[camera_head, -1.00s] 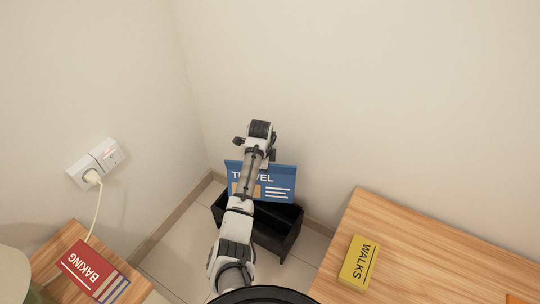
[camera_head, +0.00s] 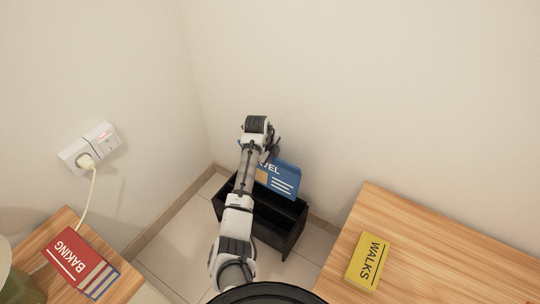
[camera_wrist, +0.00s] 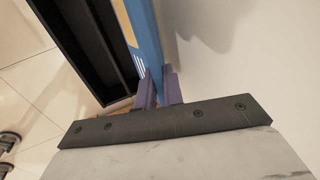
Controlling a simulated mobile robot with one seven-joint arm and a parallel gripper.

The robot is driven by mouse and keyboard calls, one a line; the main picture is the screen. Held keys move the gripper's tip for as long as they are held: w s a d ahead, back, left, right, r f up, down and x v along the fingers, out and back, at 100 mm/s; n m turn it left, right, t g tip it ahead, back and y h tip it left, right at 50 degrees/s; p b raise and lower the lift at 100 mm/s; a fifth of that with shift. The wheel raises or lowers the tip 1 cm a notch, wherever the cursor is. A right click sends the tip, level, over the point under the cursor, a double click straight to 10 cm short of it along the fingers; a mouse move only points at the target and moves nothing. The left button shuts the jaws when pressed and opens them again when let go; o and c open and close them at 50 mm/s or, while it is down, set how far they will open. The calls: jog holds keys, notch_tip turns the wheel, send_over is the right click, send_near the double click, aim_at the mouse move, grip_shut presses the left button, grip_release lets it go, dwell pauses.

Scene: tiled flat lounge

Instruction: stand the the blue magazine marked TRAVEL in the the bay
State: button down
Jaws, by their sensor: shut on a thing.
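The blue TRAVEL magazine (camera_head: 284,179) is held upright and somewhat turned above the black rack, at its wall side; my arm hides its left part. In the wrist view the magazine (camera_wrist: 146,38) runs up from between the purple fingers of my gripper (camera_wrist: 159,88), which is shut on it. The black rack (camera_head: 278,231) stands on the floor in the corner. In the wrist view the rack (camera_wrist: 72,50) lies left of the magazine, with a divider between its bays. I cannot tell whether the magazine's lower edge is inside a bay.
A wooden table (camera_head: 415,225) at right carries a yellow WALKS book (camera_head: 367,262). A wooden surface (camera_head: 118,285) at lower left carries a red BAKING book (camera_head: 72,256). A plug (camera_head: 85,161) with a cable sits in the left wall socket. Walls close in behind the rack.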

aim_at(270, 179)
jog(key=shift+f+b, duration=4.1)
jog(key=shift+f, duration=2.85)
jog(key=c, duration=1.5)
grip_release()
jog(key=shift+o, duration=0.2)
jog(key=p+v, duration=0.3)
jog(key=v, duration=1)
jog(key=shift+r+p, duration=0.35)
jog(key=shift+r, duration=0.05)
jog(key=shift+a, duration=0.1)
